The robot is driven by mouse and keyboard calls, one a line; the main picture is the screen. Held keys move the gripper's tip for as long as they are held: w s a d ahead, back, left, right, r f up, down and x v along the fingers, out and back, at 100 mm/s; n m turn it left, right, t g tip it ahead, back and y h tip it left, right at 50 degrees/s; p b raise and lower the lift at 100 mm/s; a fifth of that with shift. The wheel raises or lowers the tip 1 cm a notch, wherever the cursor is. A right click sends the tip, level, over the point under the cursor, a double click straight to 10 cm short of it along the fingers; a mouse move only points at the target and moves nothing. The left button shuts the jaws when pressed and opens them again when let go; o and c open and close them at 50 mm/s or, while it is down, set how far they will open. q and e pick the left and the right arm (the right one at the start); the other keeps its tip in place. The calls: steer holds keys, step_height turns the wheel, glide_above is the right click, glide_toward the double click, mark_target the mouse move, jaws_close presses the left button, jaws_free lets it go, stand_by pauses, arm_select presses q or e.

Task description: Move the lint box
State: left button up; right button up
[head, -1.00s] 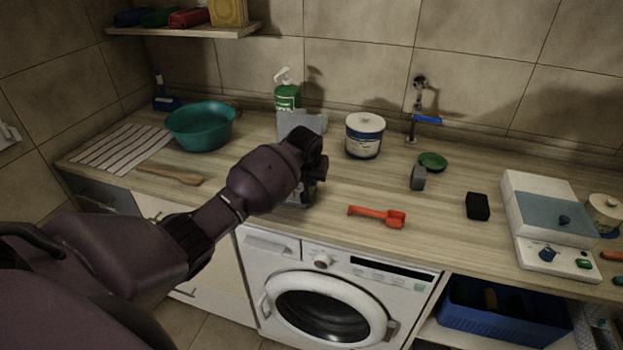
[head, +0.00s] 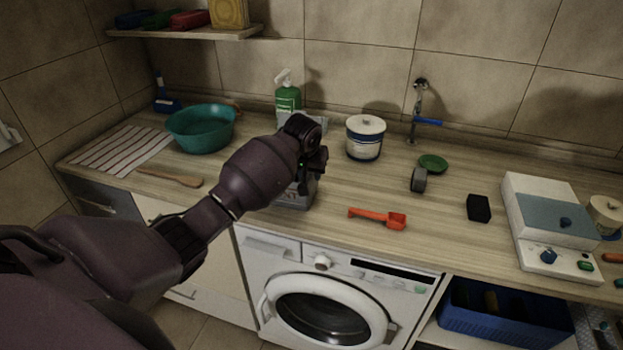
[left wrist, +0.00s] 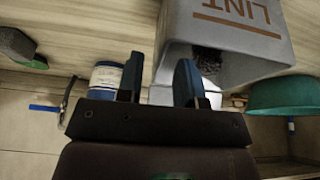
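The lint box is a grey box marked LINT, at the upper right of the left wrist view (left wrist: 228,48). Its open mouth shows dark grey fluff inside. In the head view the lint box (head: 296,198) stands on the counter above the washing machine, mostly hidden by my left arm and gripper. My left gripper (head: 318,160) is over the box in the head view. In the left wrist view its fingers (left wrist: 161,80) are apart, one overlapping the box's mouth and the other beside the box; I cannot tell whether they touch it. My right gripper is not in view.
A teal basin (head: 202,130), green pump bottle (head: 287,97) and white tub (head: 365,138) stand behind. A red scoop (head: 378,218), grey roll (head: 418,180) and black block (head: 478,208) lie to the right, with bare counter between. A white appliance (head: 548,225) stands farther right.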

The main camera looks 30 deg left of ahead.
arm_select(q)
steer(key=shift+v, duration=3.05)
